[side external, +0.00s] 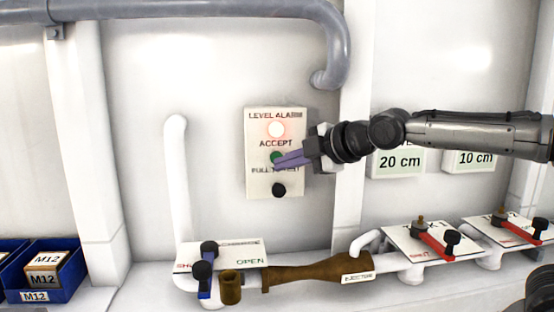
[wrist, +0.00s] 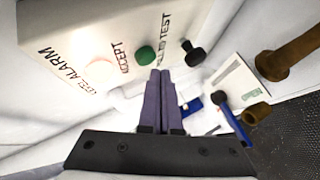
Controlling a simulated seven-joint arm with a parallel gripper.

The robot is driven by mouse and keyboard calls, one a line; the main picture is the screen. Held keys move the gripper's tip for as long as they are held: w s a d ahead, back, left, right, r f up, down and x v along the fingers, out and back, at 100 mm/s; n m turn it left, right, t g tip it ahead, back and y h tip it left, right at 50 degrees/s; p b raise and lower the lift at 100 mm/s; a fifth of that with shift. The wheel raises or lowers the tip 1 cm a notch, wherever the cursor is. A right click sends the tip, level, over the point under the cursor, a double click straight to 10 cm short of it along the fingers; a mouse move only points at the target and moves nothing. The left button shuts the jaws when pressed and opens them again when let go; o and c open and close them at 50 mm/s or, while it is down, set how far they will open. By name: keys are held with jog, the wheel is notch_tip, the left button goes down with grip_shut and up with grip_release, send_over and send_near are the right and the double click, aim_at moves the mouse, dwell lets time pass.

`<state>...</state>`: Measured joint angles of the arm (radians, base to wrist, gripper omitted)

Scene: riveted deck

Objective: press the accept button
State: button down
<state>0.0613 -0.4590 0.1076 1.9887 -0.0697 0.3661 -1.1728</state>
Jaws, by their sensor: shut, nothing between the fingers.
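The accept button (side external: 276,157) is a green round knob in the middle of a cream alarm panel (side external: 258,182), under the word ACCEPT. In the wrist view the green button (wrist: 146,55) stands out from the panel (wrist: 60,22) just beyond my fingertips. My gripper (side external: 277,161) is shut and empty, its purple fingers pointing left across the panel. In the side view the fingertips overlap the button's lower right edge. In the wrist view the fingertips (wrist: 160,72) sit just beside the button; I cannot tell whether they touch it.
A lit pinkish lamp (side external: 276,129) is above the button and a black knob (side external: 279,190) below it. Below the panel is a pipe with a brown injector (side external: 318,270) and a blue-handled valve (side external: 204,280). Red-handled valves (side external: 436,245) are at right.

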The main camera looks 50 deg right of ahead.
jog(key=shift+w+d, duration=0.15)
dwell(0.4)
jog(key=shift+w+d, duration=0.15)
jog(key=shift+d, duration=0.05)
jog(key=shift+w+d, duration=0.35)
dwell(0.9)
jog(key=shift+s+a, duration=0.1)
jog(key=shift+a, duration=0.05)
jog(key=shift+s+a, duration=0.55)
jog(key=s+a, duration=0.3)
jog(key=shift+s+a, duration=0.25)
jog(key=shift+s, duration=0.05)
dwell(0.5)
dwell(0.7)
